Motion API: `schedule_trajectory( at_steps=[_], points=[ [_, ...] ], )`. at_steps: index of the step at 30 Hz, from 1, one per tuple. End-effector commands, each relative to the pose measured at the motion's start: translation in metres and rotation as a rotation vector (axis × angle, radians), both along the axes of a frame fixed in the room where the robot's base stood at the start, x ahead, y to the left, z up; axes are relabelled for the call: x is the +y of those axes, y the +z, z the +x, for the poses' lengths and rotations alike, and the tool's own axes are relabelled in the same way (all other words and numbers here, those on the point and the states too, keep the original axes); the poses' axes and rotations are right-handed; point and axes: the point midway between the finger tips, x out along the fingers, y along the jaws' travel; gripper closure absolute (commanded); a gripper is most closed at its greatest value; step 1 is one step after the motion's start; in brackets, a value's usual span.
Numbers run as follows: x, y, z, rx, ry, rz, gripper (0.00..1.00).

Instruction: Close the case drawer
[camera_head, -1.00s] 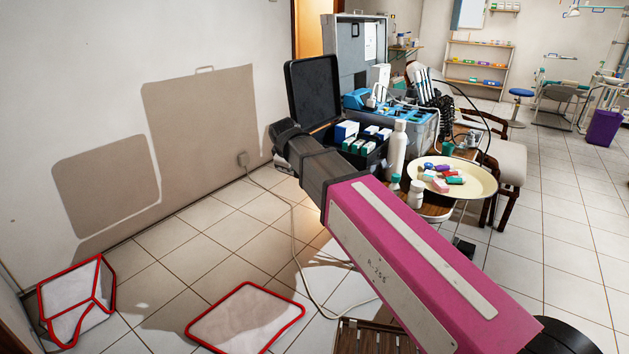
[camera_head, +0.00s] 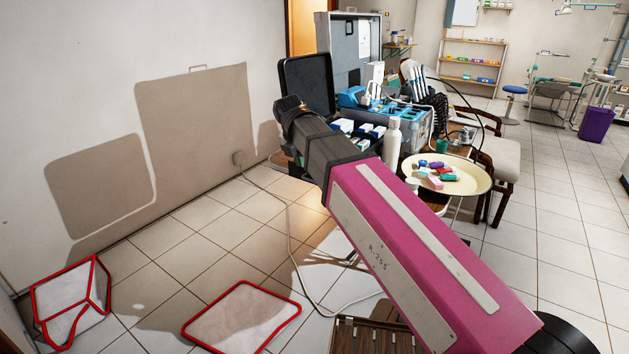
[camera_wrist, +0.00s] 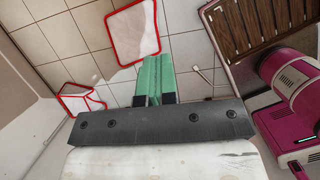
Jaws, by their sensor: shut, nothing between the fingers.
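The grey case (camera_head: 352,47) stands open at the back centre of the head view, with blue equipment (camera_head: 412,119) in front of its raised lid. A dark open-lidded box (camera_head: 308,84) stands to its left, with blue, white and green packets (camera_head: 368,131) beside it. My arm covers much of this area, and I cannot make out a drawer or how far it is open. My gripper (camera_wrist: 154,72) shows in the wrist view as two green fingers pressed together, empty, over the floor. In the head view its fingertips are hidden behind the dark wrist.
A round cream tray (camera_head: 474,183) with colourful items and a white bottle (camera_head: 392,146) stand right of my arm. A chair (camera_head: 497,160) is behind the tray. Two red-edged pieces, one flat (camera_head: 242,318) and one folded (camera_head: 70,302), lie on the tiled floor. A cable crosses the floor.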

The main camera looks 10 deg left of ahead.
Motion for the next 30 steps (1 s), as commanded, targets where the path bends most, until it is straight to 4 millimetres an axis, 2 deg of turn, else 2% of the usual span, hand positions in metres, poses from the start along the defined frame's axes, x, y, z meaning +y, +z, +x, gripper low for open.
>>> schedule_trajectory(
  at_steps=[4, 8, 25, 30],
  points=[
    [-0.002, -0.003, 0.000, 0.008, 0.022, -0.009, 1.00],
    [-0.003, -0.015, 0.003, 0.009, 0.021, -0.011, 1.00],
    [-0.013, -0.097, 0.026, 0.008, 0.018, -0.009, 1.00],
    [-0.022, -0.101, 0.050, 0.008, 0.018, -0.007, 1.00]
  ],
)
